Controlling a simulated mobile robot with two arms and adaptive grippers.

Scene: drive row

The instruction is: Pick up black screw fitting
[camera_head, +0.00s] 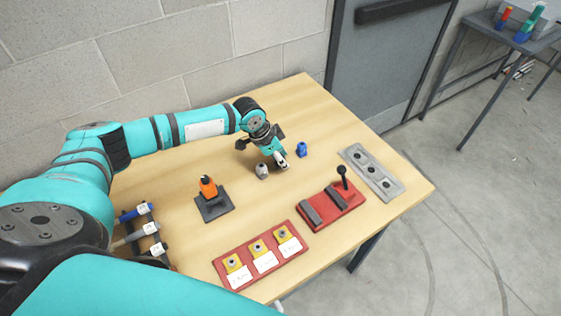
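My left gripper (272,154) is low over the back middle of the table, at the end of the teal arm from the left. Its fingers are small and partly turned away, so I cannot tell whether it is open or shut. A grey fitting (262,171) stands just in front of it, and a blue fitting (302,149) stands to its right. I cannot make out a separate black screw fitting; dark parts around the gripper may hide it. My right gripper is out of view.
On the wooden table (330,115) are an orange tool on a dark stand (214,205), a red tray (262,257) with yellow pieces, a red fixture (331,207) with a black lever, a grey plate (372,172) and a tool rack (145,232). A wall stands behind.

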